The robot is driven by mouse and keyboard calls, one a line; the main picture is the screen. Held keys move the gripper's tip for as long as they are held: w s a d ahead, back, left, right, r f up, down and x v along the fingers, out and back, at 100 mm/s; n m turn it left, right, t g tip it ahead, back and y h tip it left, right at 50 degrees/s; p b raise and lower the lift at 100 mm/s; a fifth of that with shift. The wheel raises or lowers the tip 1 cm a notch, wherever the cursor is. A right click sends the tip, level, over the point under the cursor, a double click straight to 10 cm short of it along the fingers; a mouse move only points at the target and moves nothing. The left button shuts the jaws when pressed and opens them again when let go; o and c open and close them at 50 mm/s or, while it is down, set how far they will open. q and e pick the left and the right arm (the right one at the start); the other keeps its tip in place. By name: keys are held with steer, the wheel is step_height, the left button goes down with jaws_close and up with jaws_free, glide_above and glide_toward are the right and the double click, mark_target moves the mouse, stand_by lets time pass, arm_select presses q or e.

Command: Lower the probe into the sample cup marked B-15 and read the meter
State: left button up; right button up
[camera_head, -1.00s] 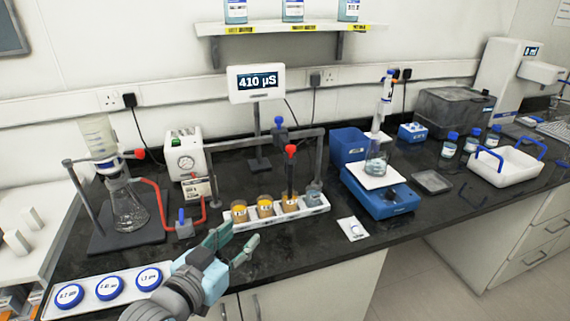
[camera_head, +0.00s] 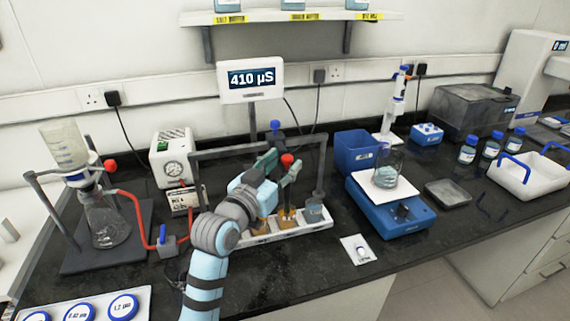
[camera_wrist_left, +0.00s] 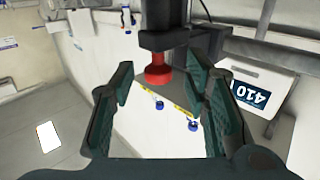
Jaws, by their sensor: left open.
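The probe has a red knob (camera_head: 287,160) and a dark stem that goes down to a cup third from the left in a white rack (camera_head: 305,229). My open left gripper (camera_head: 279,168) is at the knob. In the left wrist view the red knob (camera_wrist_left: 158,70) shows between the spread fingers, with no visible grip on it. A grey-blue cup (camera_head: 314,211) stands at the rack's right end. My arm hides the left cups, and the cup labels are too small to read. The meter (camera_head: 251,80) shows 410 µS. My right gripper is not in view.
A grey frame (camera_head: 307,143) with a blue knob (camera_head: 276,126) spans the rack. A flask stand (camera_head: 106,225) with a red hose is on the left. A blue stirrer (camera_head: 392,215) with a beaker is on the right. A small white card (camera_head: 357,250) lies in front.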

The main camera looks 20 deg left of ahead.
arm_select(q)
steer(key=shift+w+d, duration=0.15)
steer(key=shift+w, duration=0.5)
steer(key=shift+s+r, duration=0.2)
steer(key=shift+s, duration=0.1)
steer(key=shift+w+f, duration=0.1)
steer(key=shift+w, duration=0.05)
jaws_close()
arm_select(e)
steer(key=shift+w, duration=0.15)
arm_select(q)
step_height(320, 180, up, 7)
steer(key=p, duration=0.7)
steer(key=shift+f+p, duration=0.1)
steer(key=shift+p, duration=0.3)
steer(key=shift+f, duration=0.1)
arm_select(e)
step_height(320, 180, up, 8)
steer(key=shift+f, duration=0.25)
